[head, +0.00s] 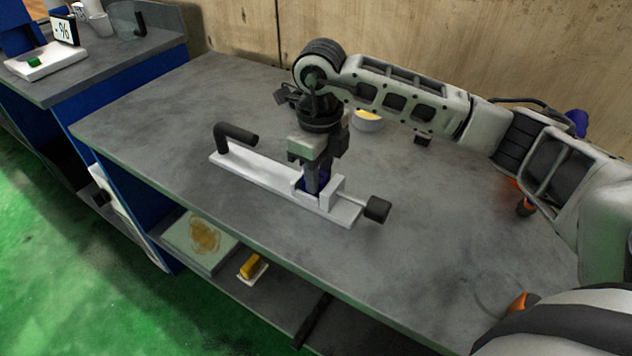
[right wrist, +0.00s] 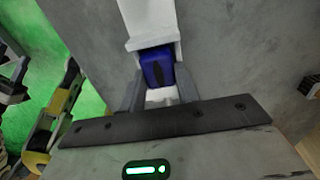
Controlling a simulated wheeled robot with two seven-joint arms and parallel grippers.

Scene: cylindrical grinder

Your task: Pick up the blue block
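The blue block (right wrist: 158,67) sits in the white clamp fixture (head: 262,176) on the grey table. In the head view only a little of the block (head: 325,176) shows behind my finger. My right gripper (head: 319,178) points down over the block at the clamp's right end. In the right wrist view its two grey fingers (right wrist: 159,92) stand on either side of the block, close to its sides. I cannot tell whether they press on it. My left gripper is not in view.
The fixture has a bent black handle (head: 236,137) at its left end and a black knob (head: 377,208) at its right end. A round container with yellow contents (head: 367,119) stands behind my right gripper. The table (head: 170,125) is clear at the left.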

